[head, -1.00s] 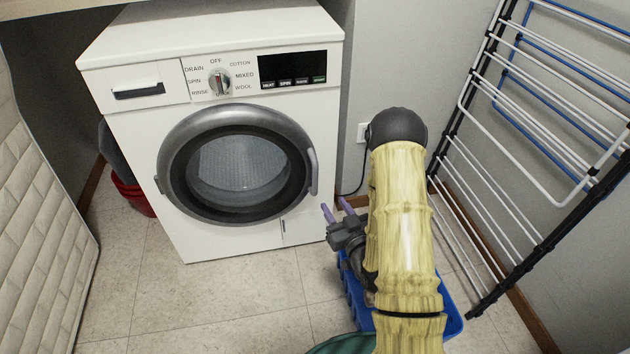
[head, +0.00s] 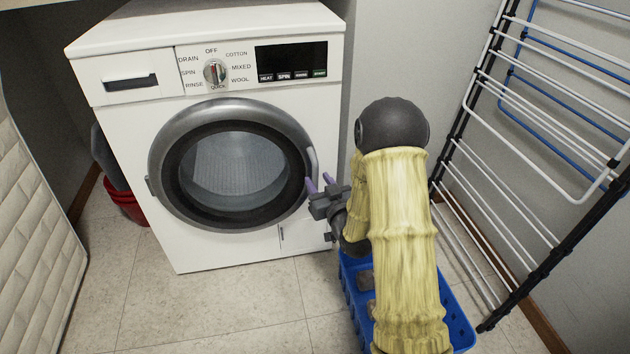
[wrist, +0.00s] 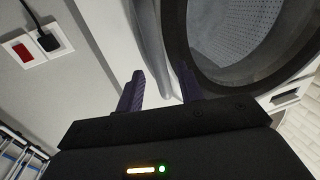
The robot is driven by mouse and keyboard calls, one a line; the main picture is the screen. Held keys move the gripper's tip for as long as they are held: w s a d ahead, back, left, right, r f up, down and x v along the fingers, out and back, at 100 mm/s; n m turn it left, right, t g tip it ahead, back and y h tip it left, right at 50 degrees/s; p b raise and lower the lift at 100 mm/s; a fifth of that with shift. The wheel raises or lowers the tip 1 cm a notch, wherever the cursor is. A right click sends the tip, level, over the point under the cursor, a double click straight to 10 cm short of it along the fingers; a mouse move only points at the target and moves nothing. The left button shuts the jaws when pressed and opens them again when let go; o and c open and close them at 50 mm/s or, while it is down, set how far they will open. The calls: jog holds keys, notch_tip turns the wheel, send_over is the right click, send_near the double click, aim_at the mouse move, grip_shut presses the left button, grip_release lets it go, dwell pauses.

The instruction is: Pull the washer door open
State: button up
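The white washer (head: 120,190) stands against the back wall with its round door (head: 165,170) closed. The grey door handle (head: 313,163) is at the door's right edge; in the wrist view the handle (wrist: 150,50) runs above the space between the fingers. My gripper (head: 319,182) is at the lower right of the door, close to the handle's lower end. In the wrist view its two purple fingers (wrist: 161,90) are spread apart, with nothing clearly held between them. Whether a finger touches the door or handle cannot be told.
A blue crate (head: 455,320) sits on the floor under my arm. A drying rack (head: 500,150) leans along the right wall. A red bucket (head: 125,205) is left of the washer, and a quilted white panel (head: 35,230) is at far left. The floor (head: 220,310) in front is clear.

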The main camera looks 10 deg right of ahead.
aim_at(316, 179)
jog(key=shift+w+a+b, duration=0.15)
jog(key=shift+w+b, duration=0.05)
jog(key=shift+w, duration=0.6)
jog(key=shift+w+a+b, duration=0.15)
jog(key=shift+w, duration=0.6)
grip_shut()
